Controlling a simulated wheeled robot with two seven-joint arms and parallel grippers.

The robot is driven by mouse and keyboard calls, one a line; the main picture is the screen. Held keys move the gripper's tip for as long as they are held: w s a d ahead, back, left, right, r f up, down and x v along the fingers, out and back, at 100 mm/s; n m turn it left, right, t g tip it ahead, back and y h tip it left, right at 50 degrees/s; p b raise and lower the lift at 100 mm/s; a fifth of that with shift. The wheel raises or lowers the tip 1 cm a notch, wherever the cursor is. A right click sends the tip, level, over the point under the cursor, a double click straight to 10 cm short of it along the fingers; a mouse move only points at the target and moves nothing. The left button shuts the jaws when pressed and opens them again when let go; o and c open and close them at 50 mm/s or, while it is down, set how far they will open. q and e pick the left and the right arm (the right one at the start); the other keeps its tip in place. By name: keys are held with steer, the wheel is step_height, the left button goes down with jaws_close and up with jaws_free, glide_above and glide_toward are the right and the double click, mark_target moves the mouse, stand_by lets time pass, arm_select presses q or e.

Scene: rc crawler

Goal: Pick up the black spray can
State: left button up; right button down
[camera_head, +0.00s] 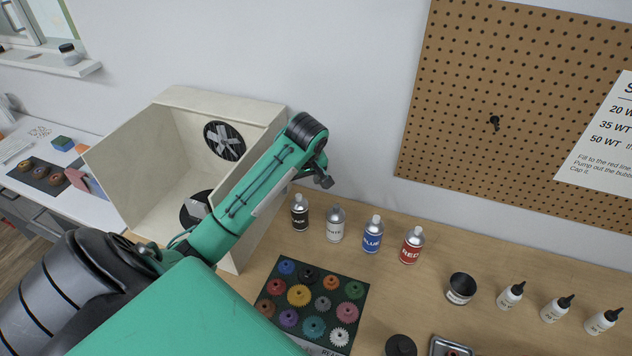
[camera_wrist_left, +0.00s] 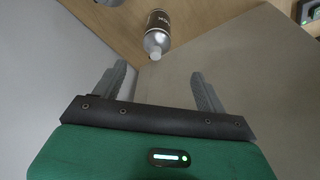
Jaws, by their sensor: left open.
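The black spray can (camera_head: 300,214) stands upright on the wooden bench, leftmost in a row of cans. It has a dark body with a light label and a silver top. My left gripper (camera_head: 323,180) is just above and behind it in the head view, open and not touching it. In the left wrist view, a dark can with a pale domed top (camera_wrist_left: 158,36), apparently the black one, lies just beyond and between the open fingers of my left gripper (camera_wrist_left: 158,75). My right gripper is not in view.
A white can (camera_head: 335,225) stands close to the right of the black one, then a blue can (camera_head: 372,236) and a red can (camera_head: 411,246). A cream spray booth (camera_head: 150,150) stands to the left. A gear tray (camera_head: 345,300) lies in front. The wall and pegboard (camera_head: 520,95) are behind.

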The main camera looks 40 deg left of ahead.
mark_target(299, 197)
arm_select(q)
steer(key=x, duration=0.7)
steer(key=shift+w+a+f, duration=0.15)
steer(key=shift+w+f, duration=0.05)
steer(key=shift+w, duration=0.05)
steer(key=shift+w+a+f+p, duration=0.1)
steer(key=shift+f+p, duration=0.3)
steer(key=shift+f, duration=0.05)
steer(key=shift+f+p, duration=0.25)
steer(key=shift+p, duration=0.1)
steer(key=p+x, duration=0.1)
steer(key=x, duration=0.2)
steer(key=shift+w+a+f+p, duration=0.1)
steer(key=shift+f+p, duration=0.05)
steer(key=shift+p, duration=0.25)
steer(key=shift+a+f, duration=0.1)
steer(key=shift+f, duration=0.45)
steer(key=shift+c, duration=0.8)
steer(key=c, duration=1.1)
steer(key=shift+w, duration=0.1)
steer(key=shift+c, duration=0.9)
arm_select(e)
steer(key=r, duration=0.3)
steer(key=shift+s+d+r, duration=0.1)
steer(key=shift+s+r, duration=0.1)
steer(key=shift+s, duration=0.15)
arm_select(q)
steer(key=shift+r, duration=0.1)
